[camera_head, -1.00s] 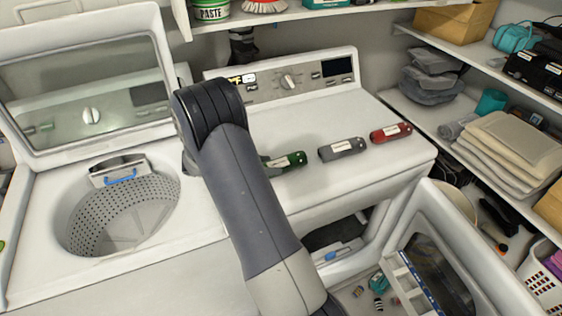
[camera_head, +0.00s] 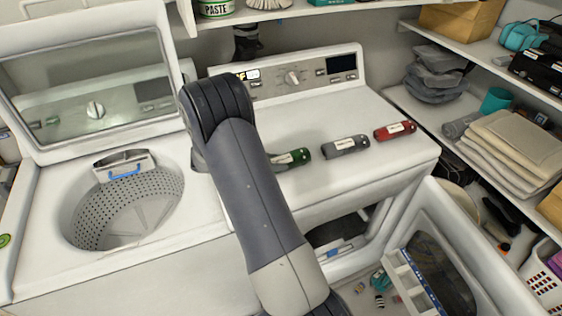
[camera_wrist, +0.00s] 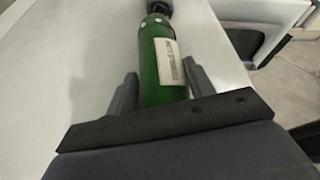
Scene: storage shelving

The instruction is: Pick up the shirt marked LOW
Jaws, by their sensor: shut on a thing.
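A green bottle-like thing (camera_wrist: 162,75) with a pale label and a dark end lies between the two dark fingers of my gripper (camera_wrist: 160,70) in the wrist view. The jaws are shut on it. In the head view the same green thing (camera_head: 292,157) lies on or just above the white machine top, partly hidden behind my arm. A grey labelled one (camera_head: 346,147) and a red labelled one (camera_head: 395,131) lie to its right. The label print is too small to read. I see no shirt that I can make out as marked LOW.
The green thing is over a white front-loading machine (camera_head: 300,105) with its door (camera_head: 440,260) open. An open top-loading washer (camera_head: 85,185) stands at left. Shelves at right hold folded cloth (camera_head: 515,145) and a teal cup (camera_head: 495,100).

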